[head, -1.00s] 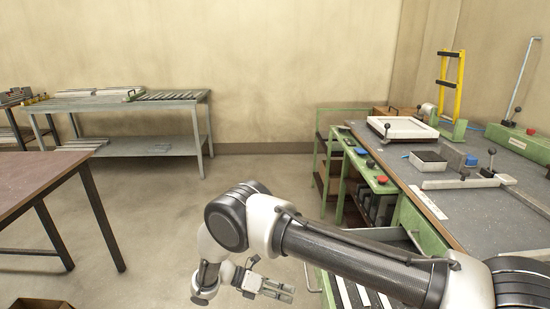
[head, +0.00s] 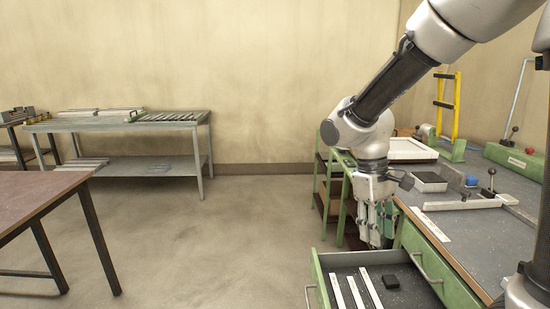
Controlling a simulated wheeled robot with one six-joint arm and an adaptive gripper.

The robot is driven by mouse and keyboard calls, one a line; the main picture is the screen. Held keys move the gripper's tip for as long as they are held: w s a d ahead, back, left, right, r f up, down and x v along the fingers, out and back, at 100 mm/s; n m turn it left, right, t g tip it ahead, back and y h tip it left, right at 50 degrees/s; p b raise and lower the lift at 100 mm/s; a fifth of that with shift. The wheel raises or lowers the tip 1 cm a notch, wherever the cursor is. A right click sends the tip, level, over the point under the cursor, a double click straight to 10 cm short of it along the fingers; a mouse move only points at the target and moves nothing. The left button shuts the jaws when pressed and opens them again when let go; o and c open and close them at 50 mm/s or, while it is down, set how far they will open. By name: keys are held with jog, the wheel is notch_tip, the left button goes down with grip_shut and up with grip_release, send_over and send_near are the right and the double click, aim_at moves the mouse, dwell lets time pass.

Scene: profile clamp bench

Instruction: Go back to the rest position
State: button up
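My gripper (head: 377,240) hangs fingers down in front of the green bench's left side, above and behind the open drawer (head: 318,283). Its fingers look apart, and I see nothing held between them. My arm arches in from the upper right, with the wrist at the bench's left edge. My gripper hides part of the bench front and the control buttons there.
The bench top (head: 475,230) carries a white tray (head: 408,150) and a lever fixture (head: 490,182). A brown table (head: 40,195) stands left. Open floor (head: 200,250) lies between.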

jog(key=s+d+r+m+t+y, duration=0.1)
jog(key=s+d+r+m+t, duration=0.4)
jog(key=s+d+r, duration=0.6)
jog(key=shift+s+d+r+m+t+y, duration=0.4)
jog(key=shift+d+t, duration=0.4)
jog(key=shift+d, duration=0.35)
